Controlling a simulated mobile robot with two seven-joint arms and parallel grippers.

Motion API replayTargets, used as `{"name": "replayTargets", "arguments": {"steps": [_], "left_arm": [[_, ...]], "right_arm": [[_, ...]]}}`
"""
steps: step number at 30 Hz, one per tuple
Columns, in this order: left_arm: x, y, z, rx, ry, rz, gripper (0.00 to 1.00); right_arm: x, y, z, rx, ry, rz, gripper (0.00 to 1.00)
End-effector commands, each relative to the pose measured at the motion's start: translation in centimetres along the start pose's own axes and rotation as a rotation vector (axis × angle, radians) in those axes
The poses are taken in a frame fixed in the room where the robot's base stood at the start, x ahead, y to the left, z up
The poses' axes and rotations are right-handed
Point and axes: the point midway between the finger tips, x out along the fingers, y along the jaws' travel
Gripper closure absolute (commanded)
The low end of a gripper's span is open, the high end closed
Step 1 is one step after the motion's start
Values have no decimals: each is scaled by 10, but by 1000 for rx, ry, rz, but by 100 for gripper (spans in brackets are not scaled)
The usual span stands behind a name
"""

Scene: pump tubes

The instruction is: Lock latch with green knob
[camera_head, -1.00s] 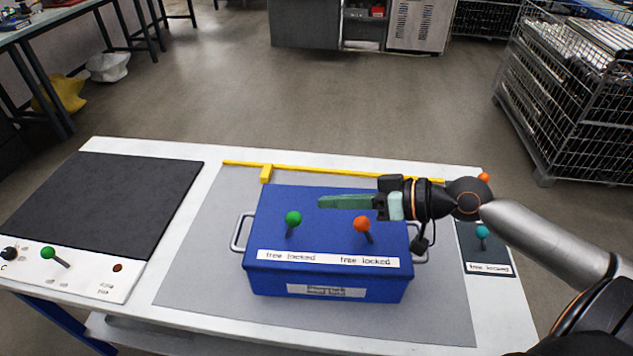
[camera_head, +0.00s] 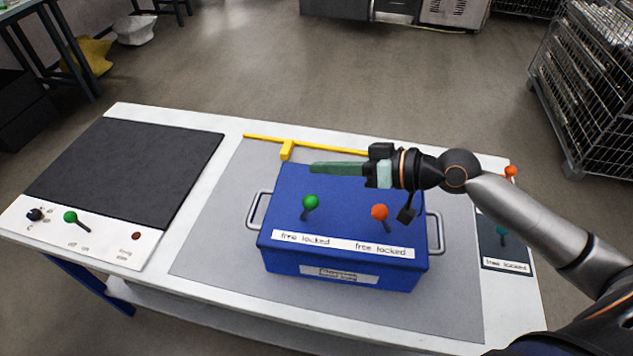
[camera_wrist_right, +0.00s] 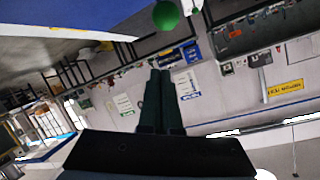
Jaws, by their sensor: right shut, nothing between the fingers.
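The green knob (camera_head: 310,202) tops a short dark lever on the left part of the blue box's (camera_head: 350,262) lid, above a "free locked" label (camera_head: 302,239). The lever stands nearly upright, tipped slightly right in the head view. My right gripper (camera_head: 314,168) is shut and empty, its green fingers pointing left, above and behind the knob in the picture with a visible gap. The right wrist view shows the shut fingers (camera_wrist_right: 160,90) and a green ball, apparently the knob (camera_wrist_right: 166,16), beyond and apart from their tips. My left gripper is out of view.
An orange knob (camera_head: 380,212) stands on the lid right of the green one. Another green knob (camera_head: 70,217) is on the left panel. A yellow bar (camera_head: 287,150) lies behind the box. A teal knob (camera_head: 502,230) is at the right. Grey mat (camera_head: 225,235) is clear left of the box.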

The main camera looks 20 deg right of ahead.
Motion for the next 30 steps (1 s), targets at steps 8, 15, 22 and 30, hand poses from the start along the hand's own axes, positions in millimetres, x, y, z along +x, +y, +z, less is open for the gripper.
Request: {"name": "replayTargets", "arguments": {"steps": [8, 15, 22, 30], "left_arm": [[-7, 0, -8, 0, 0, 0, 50], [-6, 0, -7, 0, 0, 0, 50], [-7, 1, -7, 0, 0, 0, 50], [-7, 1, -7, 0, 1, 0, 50]], "right_arm": [[41, -3, -2, 0, 1, -4, 100], [29, 0, 27, 1, -4, 0, 100], [25, -1, 38, -1, -2, 0, 100], [25, -1, 38, -2, -1, 0, 100]]}}
